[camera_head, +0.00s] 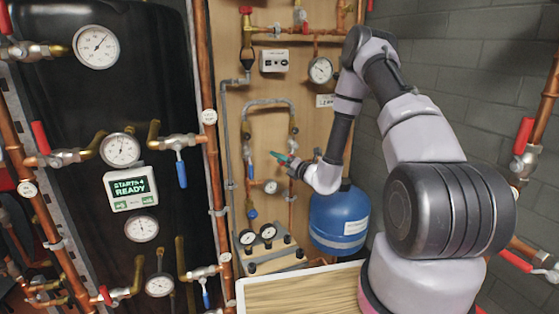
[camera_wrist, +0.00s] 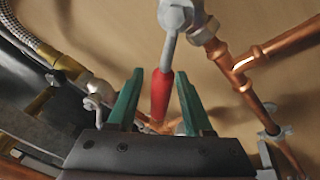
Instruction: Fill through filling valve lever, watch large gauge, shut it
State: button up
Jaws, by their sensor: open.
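A red-handled valve lever (camera_wrist: 161,95) hangs from a grey valve body (camera_wrist: 175,16) in the wrist view. My gripper (camera_wrist: 160,76) is open, with one green finger on each side of the red handle; I cannot tell whether either touches it. In the head view my gripper (camera_head: 279,157) is at the wooden board, by the grey hose loop, and the lever there is hard to make out. A round white gauge (camera_head: 320,70) is on the board, up and right of my gripper. A bigger gauge (camera_head: 97,47) is on the black tank; its reading is too small to tell.
Copper pipes (camera_wrist: 235,72) run close to the right of the lever. A braided hose (camera_wrist: 30,28) lies at left. A blue vessel (camera_head: 338,222) stands below my arm, beside a panel with two small gauges (camera_head: 258,236). A screen (camera_head: 130,187) reads "STARTS-4 READY".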

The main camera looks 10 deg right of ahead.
grip_shut()
dwell(1.4)
